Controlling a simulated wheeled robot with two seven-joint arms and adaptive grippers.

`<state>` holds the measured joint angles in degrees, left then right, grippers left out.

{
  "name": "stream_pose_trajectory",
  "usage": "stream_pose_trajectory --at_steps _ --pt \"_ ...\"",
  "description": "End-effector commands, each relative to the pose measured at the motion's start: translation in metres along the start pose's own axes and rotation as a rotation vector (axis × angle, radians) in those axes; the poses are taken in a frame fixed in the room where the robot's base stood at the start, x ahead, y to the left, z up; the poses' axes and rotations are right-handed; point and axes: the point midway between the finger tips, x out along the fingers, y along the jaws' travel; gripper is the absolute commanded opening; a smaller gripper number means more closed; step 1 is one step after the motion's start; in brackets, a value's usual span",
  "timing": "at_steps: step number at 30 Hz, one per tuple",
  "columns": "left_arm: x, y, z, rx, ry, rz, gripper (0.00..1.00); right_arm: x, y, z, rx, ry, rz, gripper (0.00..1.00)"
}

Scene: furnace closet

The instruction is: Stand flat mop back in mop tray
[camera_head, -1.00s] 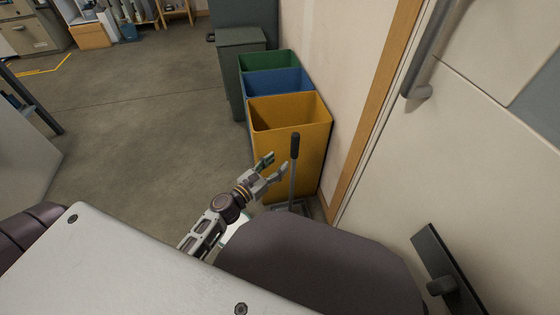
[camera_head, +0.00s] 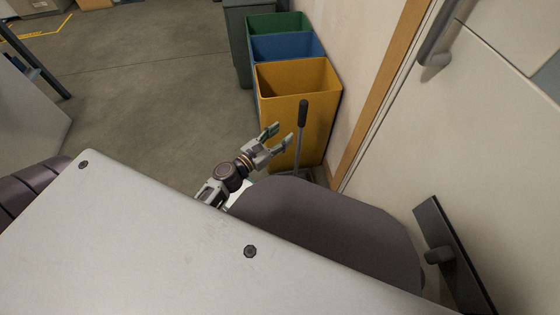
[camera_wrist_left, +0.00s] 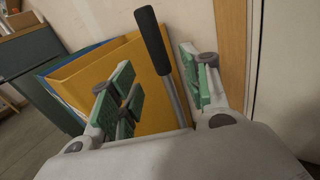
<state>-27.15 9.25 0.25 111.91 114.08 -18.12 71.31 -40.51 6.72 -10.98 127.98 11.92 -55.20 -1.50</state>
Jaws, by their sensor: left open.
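A grey pole with a black grip (camera_head: 303,114), likely the flat mop's handle, stands nearly upright in front of the yellow bin. Its lower end meets a dark piece on the floor (camera_head: 308,173), partly hidden by my body; I cannot tell whether this is the mop head or the tray. My left gripper (camera_head: 279,136) is open and empty, just left of the pole in the head view. In the left wrist view the black grip (camera_wrist_left: 153,42) shows between the green-padded fingers (camera_wrist_left: 160,88), apparently beyond them and not clasped. My right gripper is out of view.
Yellow (camera_head: 296,80), blue (camera_head: 285,46) and green (camera_head: 277,24) bins stand in a row along the wall, with a grey bin (camera_head: 237,42) beside them. A pale door (camera_head: 480,130) with a handle and a dark plate (camera_head: 452,255) is at right.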

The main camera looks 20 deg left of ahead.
Motion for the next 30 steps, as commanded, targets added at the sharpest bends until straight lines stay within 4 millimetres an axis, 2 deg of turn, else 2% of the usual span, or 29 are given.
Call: stream_pose_trajectory --at_steps 5,14,21,30 --pt "-0.003 -0.019 -0.001 0.149 0.012 -0.054 0.47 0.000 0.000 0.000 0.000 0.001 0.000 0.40" --pt "-0.014 -0.071 -0.013 0.598 0.038 -0.223 0.47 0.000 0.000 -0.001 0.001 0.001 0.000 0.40" --pt "-0.029 -0.109 -0.030 0.971 0.047 -0.380 0.47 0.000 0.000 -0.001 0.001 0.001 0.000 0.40" --pt "-0.053 -0.143 -0.056 1.419 0.043 -0.590 0.47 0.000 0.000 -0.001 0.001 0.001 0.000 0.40"
